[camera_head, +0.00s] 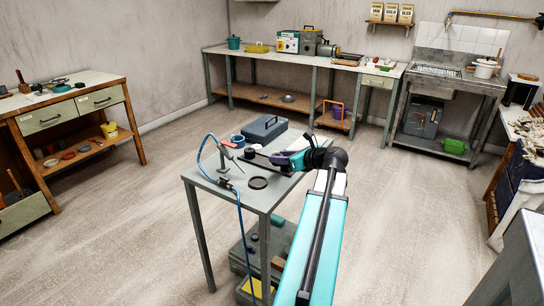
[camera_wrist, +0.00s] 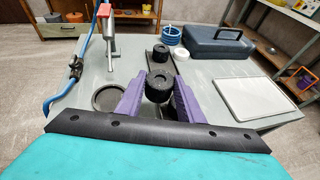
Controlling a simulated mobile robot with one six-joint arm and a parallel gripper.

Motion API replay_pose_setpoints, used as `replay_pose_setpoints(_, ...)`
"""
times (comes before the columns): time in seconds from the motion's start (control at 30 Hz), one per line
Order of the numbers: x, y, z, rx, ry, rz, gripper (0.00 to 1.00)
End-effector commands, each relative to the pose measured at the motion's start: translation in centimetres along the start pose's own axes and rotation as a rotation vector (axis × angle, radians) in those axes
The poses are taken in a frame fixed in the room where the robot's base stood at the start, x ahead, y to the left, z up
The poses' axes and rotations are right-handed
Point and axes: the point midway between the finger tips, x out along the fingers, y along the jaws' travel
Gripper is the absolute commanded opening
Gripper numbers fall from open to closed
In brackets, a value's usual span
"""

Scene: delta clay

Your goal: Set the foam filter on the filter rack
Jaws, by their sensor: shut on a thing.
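My gripper (camera_wrist: 159,88) is shut on a black, ribbed, round piece that looks like the foam filter (camera_wrist: 159,80), held between its purple fingers. In the head view my gripper (camera_head: 279,160) is over the grey table, and the held piece is too small to make out. A long dark strip, likely the filter rack (camera_wrist: 151,66), lies beyond and partly below the held piece. A second black round piece (camera_wrist: 160,52) stands at its far end. The held piece and fingers hide part of the strip, and I cannot tell whether the held piece touches it.
A black round dish (camera_wrist: 110,97) lies left of my gripper, near a tool on a stand (camera_wrist: 111,45) with a blue cable (camera_wrist: 76,68). A blue case (camera_wrist: 205,50) and rolls of tape (camera_wrist: 172,36) stand behind. A pale flat panel (camera_wrist: 256,97) lies right.

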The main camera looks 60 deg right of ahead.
Motion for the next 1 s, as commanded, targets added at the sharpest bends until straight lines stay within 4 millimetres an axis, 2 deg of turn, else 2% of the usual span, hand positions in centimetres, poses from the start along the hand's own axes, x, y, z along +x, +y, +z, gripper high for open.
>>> replay_pose_setpoints(0.3,4.6,-1.5,1.4,-0.002,0.001,0.002,0.09)
replay_pose_setpoints(0.5,6.4,-2.0,2.0,-0.001,0.001,0.0,0.09)
replay_pose_setpoints(1.0,7.0,-2.1,2.1,-0.001,0.0,0.0,0.09)
